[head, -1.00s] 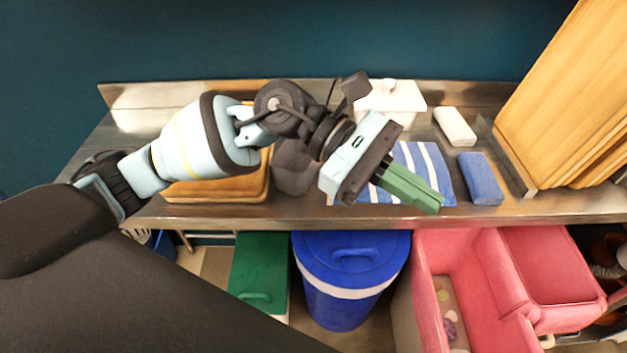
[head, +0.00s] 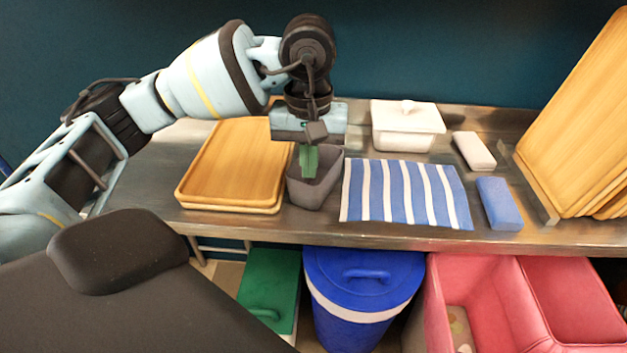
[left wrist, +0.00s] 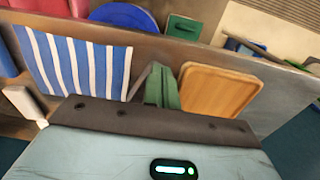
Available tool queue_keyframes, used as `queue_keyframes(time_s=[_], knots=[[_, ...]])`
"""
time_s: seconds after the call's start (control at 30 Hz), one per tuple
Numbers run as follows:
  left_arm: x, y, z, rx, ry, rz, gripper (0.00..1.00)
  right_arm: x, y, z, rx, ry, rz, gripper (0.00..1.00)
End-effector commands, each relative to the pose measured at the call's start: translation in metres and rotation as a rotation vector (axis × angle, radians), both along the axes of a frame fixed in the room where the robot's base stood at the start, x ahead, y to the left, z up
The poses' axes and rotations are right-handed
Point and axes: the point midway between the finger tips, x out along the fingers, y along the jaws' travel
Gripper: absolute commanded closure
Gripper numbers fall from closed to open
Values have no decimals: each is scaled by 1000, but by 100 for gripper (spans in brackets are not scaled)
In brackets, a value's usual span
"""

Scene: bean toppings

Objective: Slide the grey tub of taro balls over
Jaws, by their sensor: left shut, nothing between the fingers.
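The grey tub (head: 316,192) stands upright on the steel counter, between the wooden trays and the striped cloth. Its contents cannot be made out. My left gripper (head: 308,174) points down with its green fingers closed together, holding nothing. The fingertips reach into the tub's open top, seemingly near its left side; whether they touch a wall cannot be told. In the left wrist view the green fingers (left wrist: 163,86) stand between the striped cloth and the wooden tray, and hide most of the tub. My right gripper is not in view.
Wooden trays (head: 229,168) lie close left of the tub. A blue-and-white striped cloth (head: 405,193) lies flat close right. Behind it is a white lidded dish (head: 408,128). A white block (head: 474,151), a blue block (head: 499,204) and leaning wooden boards (head: 570,120) are farther right.

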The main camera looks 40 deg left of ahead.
Motion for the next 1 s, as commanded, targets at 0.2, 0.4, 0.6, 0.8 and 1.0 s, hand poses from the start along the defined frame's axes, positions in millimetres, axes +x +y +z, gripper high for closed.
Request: queue_keyframes(time_s=[0.2, 0.4, 0.6, 0.8, 1.0], knots=[[-1, 0, -28, 1, 5, 0, 100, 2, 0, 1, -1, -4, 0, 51], [-1, 0, -65, -1, 5, 0, 100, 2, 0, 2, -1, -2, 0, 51], [0, 1, -100, -2, 3, 2, 100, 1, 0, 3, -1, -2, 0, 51], [23, 13, -96, -3, -2, 3, 100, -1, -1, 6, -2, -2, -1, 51], [33, 19, -97, -3, 1, 2, 100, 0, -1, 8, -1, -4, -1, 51]])
